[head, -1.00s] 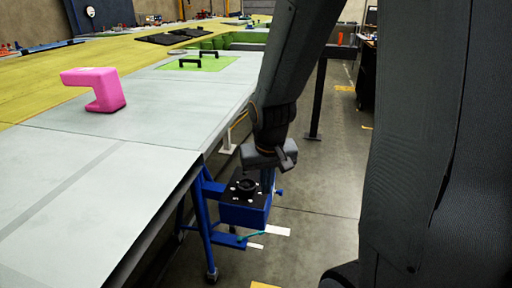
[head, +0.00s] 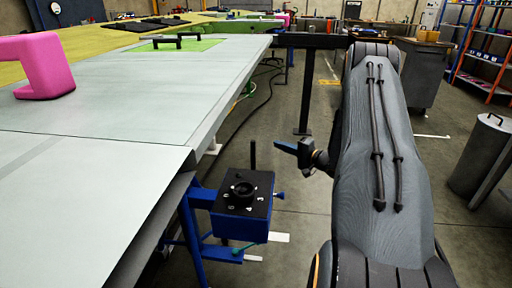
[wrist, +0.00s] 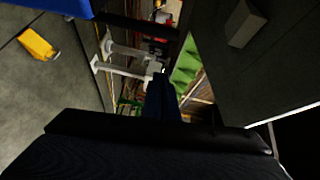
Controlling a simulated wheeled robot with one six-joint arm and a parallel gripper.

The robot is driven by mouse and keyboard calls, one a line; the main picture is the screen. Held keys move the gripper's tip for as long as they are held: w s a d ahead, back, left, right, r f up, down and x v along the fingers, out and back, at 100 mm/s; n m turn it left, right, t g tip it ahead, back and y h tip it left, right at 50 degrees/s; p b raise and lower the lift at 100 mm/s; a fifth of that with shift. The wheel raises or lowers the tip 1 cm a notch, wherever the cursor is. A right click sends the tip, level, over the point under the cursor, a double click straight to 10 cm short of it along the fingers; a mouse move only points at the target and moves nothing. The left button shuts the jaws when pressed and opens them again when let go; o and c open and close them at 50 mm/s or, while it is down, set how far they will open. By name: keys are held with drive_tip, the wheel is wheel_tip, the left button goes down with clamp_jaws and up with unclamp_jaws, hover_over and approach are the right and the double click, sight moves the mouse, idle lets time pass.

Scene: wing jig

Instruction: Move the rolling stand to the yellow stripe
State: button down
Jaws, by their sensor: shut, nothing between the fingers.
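The rolling stand (head: 240,224) is blue with a black top plate and a dark round fitting. It stands upright at the right edge of the pale table, with a thin black post rising behind its plate. My gripper (head: 283,147) is shut and empty, to the right of and above the stand, apart from it in the picture. In the wrist view its dark blue fingers (wrist: 163,100) point away over the scene. A small yellow floor mark (head: 328,82) lies far off; I cannot tell if it is the task's stripe. The stand's wheels are hidden.
The table (head: 120,110) fills the left side, with a pink block (head: 45,65) on it. A grey bin (head: 480,155) and a shelf rack (head: 485,55) stand at right. Grey floor between stand and bin is open.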

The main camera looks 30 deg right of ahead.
drive_tip(key=w+a+f, duration=0.1)
drive_tip(key=w+a, duration=0.4)
drive_tip(key=a, duration=0.1)
drive_tip(key=shift+w+a+m+t+y, duration=0.25)
drive_tip(key=shift+w+m+t+y, duration=0.05)
drive_tip(key=shift+y, duration=0.1)
idle(0.4)
drive_tip(key=p, duration=0.8)
hover_over(255, 182)
drive_tip(key=shift+w+d, duration=0.25)
drive_tip(key=shift+w, duration=0.15)
drive_tip(key=shift+s+a, duration=0.2)
drive_tip(key=shift+s, duration=0.2)
